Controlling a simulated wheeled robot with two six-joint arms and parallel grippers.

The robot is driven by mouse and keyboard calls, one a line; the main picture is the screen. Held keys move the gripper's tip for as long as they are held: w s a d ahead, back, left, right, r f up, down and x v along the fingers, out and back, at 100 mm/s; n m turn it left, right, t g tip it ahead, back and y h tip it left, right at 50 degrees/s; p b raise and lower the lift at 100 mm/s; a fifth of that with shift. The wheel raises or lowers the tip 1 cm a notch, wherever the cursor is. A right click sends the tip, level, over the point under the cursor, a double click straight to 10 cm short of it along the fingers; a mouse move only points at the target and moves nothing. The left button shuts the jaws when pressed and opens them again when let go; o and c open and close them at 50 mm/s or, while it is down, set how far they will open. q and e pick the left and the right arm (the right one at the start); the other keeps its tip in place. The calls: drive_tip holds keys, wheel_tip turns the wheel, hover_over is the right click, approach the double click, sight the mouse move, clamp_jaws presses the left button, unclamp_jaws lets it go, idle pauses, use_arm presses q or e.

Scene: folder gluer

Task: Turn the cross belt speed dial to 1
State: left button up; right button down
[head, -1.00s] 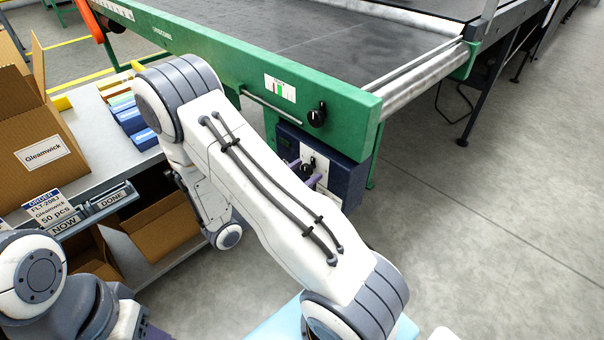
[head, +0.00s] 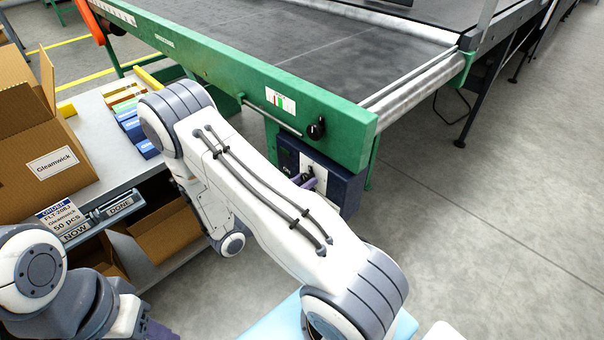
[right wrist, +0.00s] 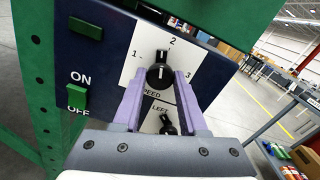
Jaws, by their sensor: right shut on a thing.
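The cross belt speed dial (right wrist: 160,73) is a black knob on a white plate marked 1, 2 and 3, with SPEED below it. Its white pointer line is up, near the 2. My right gripper (right wrist: 160,82) has its two purple fingers on either side of the knob, shut on it. In the head view my right gripper (head: 308,182) is at the dark blue control box (head: 346,187) under the green machine frame, and my arm hides part of the box. Only a dark purple bit of my left gripper (head: 160,332) shows at the bottom edge.
A second black knob (right wrist: 168,125) marked LEFT sits just below the dial. Another black knob (head: 316,130) is on the green frame (head: 345,125) above the box. Open floor lies to the right.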

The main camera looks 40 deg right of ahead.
drive_tip(key=n+p, duration=0.3)
drive_tip(key=shift+r+n+p, duration=0.25)
drive_tip(key=shift+n+p, duration=0.15)
drive_tip(key=n+p, duration=0.2)
drive_tip(key=shift+s+n, duration=0.1)
drive_tip(key=shift+n, duration=0.3)
drive_tip(key=n+p, duration=0.2)
drive_tip(key=n, duration=0.1)
drive_tip(key=shift+f, duration=0.1)
drive_tip(key=shift+f+n+p, duration=0.1)
drive_tip(key=shift+n+p, duration=0.45)
drive_tip(key=shift+n, duration=0.85)
drive_tip(key=shift+c, duration=2.3)
unclamp_jaws()
